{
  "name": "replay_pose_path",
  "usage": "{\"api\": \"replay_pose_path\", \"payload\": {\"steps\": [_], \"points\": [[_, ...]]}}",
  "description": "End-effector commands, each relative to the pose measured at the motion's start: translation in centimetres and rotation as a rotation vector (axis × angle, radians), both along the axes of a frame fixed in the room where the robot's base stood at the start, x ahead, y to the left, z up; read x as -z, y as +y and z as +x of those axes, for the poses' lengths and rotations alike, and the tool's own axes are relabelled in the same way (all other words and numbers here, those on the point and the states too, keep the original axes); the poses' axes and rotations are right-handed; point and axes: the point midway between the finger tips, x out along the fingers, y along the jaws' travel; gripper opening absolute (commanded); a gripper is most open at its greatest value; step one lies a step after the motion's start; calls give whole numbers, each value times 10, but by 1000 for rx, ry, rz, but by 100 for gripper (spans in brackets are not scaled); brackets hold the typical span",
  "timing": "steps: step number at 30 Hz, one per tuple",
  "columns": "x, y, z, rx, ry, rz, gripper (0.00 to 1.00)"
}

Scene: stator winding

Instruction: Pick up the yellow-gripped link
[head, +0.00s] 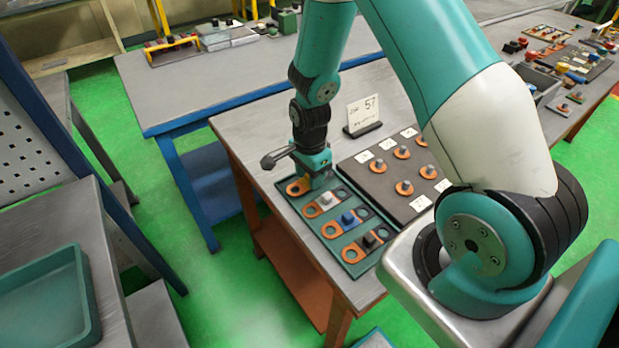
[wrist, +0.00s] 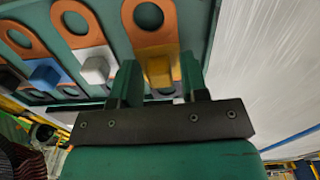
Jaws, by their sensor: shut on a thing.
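The yellow-gripped link, an orange copper-coloured bar with a ring end and a yellow block, shows in the wrist view (wrist: 158,68) between my gripper's fingers (wrist: 158,85). In the head view its ring end (head: 297,187) shows at the far end of the green tray (head: 350,272), and my gripper (head: 316,172) covers the rest. My gripper is shut on the yellow block. The link lies over or in the tray; I cannot tell whether it is clear of it. Links with white (head: 326,199), blue (head: 348,218) and black (head: 369,240) grips lie beside it in a row.
A dark board (head: 378,178) with several orange ring terminals and white labels lies right of the tray. A card sign (head: 362,112) stands behind it. A teal tray (head: 45,305) sits on the left bench. Grey table shows around the green tray.

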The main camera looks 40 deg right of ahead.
Motion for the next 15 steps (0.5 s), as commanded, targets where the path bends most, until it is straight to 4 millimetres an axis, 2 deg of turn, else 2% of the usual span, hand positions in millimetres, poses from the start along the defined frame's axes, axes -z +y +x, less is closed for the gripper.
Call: {"api": "replay_pose_path", "payload": {"steps": [5, 15], "points": [[-31, 0, 2, 0, -8, -1, 15], [-122, 0, 1, 0, -8, -1, 15]]}}
